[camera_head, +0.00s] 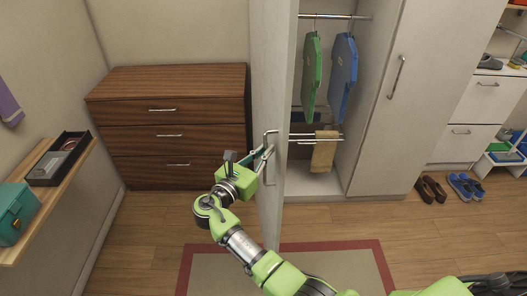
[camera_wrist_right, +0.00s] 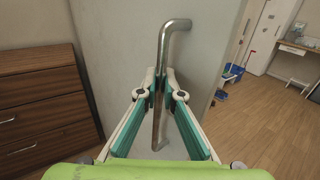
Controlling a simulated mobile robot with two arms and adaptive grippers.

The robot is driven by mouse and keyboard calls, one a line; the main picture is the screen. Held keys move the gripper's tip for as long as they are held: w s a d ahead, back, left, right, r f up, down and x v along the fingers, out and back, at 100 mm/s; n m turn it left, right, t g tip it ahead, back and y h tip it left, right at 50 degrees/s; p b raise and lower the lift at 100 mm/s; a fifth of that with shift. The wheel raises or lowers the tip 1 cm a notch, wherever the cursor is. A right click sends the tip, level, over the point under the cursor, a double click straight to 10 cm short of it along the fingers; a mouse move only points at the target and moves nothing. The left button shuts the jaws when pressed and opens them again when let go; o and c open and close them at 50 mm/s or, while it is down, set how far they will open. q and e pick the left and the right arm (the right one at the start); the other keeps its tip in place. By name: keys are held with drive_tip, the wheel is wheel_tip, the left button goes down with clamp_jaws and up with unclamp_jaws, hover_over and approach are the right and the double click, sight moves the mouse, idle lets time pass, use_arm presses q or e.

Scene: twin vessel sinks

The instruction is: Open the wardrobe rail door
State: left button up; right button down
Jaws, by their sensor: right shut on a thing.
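The wardrobe rail door (camera_head: 273,80) is a pale panel swung outward, seen nearly edge-on in the head view. Behind it the wardrobe shows a rail (camera_head: 335,16) with a green garment (camera_head: 311,80) and a blue garment (camera_head: 343,75) hanging. The door's metal bar handle (camera_head: 269,180) also shows upright in the right wrist view (camera_wrist_right: 163,60). My right gripper (camera_head: 262,152) is shut on this handle, its fingers on both sides of the bar in the wrist view (camera_wrist_right: 160,88). My left gripper is not in view.
A brown chest of drawers (camera_head: 170,130) stands left of the open door. A wall shelf (camera_head: 45,205) with a teal box (camera_head: 14,214) is at the far left. A second wardrobe door (camera_head: 425,70) is shut. Shoes (camera_head: 465,186) lie on the floor at right. A red-bordered rug (camera_head: 340,262) lies in front.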

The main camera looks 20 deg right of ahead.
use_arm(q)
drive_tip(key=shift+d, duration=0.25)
use_arm(e)
drive_tip(key=c, duration=2.2)
unclamp_jaws()
approach(275, 114)
drive_tip(key=x, duration=0.4)
drive_tip(key=shift+d+r, duration=0.15)
drive_tip(key=shift+d, duration=0.05)
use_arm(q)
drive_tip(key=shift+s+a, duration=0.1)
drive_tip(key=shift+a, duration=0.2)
